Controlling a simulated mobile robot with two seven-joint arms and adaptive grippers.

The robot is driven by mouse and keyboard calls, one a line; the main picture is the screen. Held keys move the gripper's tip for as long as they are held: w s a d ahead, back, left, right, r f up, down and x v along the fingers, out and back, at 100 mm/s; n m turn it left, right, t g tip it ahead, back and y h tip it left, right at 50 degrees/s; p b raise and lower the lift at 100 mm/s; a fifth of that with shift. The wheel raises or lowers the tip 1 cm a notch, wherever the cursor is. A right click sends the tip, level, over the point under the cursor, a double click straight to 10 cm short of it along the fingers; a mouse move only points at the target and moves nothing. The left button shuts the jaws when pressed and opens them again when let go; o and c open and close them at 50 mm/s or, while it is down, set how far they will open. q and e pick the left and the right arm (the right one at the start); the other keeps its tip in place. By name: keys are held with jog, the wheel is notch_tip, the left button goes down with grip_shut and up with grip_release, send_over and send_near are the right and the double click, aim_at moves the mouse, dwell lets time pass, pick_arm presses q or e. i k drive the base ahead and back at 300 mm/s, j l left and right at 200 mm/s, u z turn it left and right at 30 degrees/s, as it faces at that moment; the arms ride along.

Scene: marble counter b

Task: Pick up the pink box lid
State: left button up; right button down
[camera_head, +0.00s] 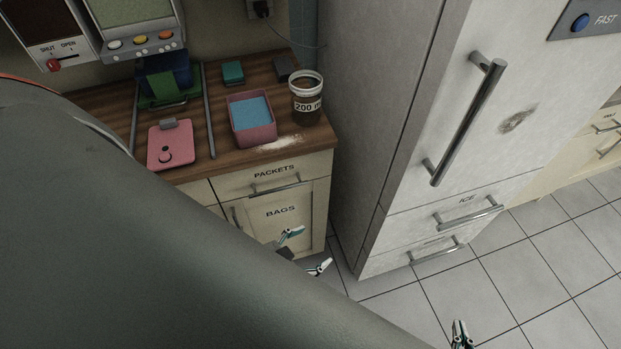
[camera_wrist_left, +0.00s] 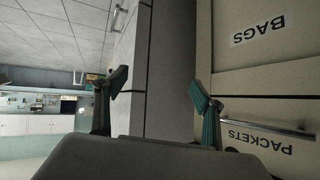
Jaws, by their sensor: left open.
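The pink lid (camera_head: 184,153) lies flat on the wooden counter at the left, with a grey tab at its back edge and a small round mark on it. The pink box (camera_head: 264,136) stands to its right, open, with blue contents. My left gripper (camera_head: 306,251) is open and empty, low in front of the cabinet doors and well below the counter top. Its spread teal fingers show in the left wrist view (camera_wrist_left: 158,91), facing the cabinet front. My right gripper (camera_head: 461,334) shows only partly at the bottom edge, over the floor.
A jar marked 200 (camera_head: 307,108) stands right of the pink box, near spilled white powder (camera_head: 281,143). A metal rail (camera_head: 208,112) runs between lid and box. A tall fridge (camera_head: 390,120) bounds the counter on the right. My grey arm covers the lower left.

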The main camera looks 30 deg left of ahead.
aim_at(172, 136)
jog(key=u, duration=2.05)
